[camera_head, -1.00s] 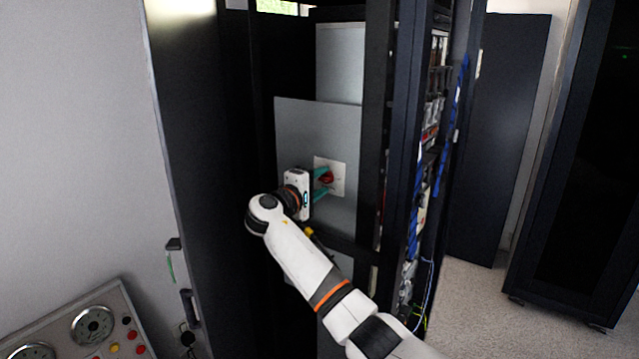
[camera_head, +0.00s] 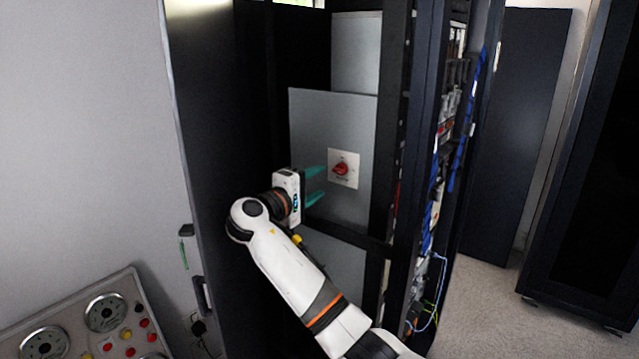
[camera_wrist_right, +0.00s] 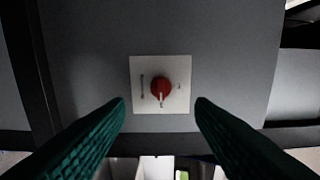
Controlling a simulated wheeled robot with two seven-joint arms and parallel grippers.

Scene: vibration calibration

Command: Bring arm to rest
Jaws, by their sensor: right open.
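My right gripper (camera_head: 318,183) is open and empty, its two green fingers pointing at a grey panel (camera_head: 310,115) inside the dark cabinet. A red rotary knob (camera_head: 341,169) on a white square plate (camera_head: 344,181) is on that panel, just beyond the fingertips and apart from them. In the right wrist view the red knob (camera_wrist_right: 161,88) sits centred above the gap between the fingers (camera_wrist_right: 160,105), with its white mark pointing down. My white right arm reaches in from the bottom right. My left gripper is not in view.
The open cabinet door (camera_head: 215,200) stands left of my arm. A cabinet post (camera_head: 395,130) and a rack with blue cables (camera_head: 460,130) stand to the right. A control panel with dials and buttons (camera_head: 85,318) is at the lower left. Open floor (camera_head: 480,290) lies at the right.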

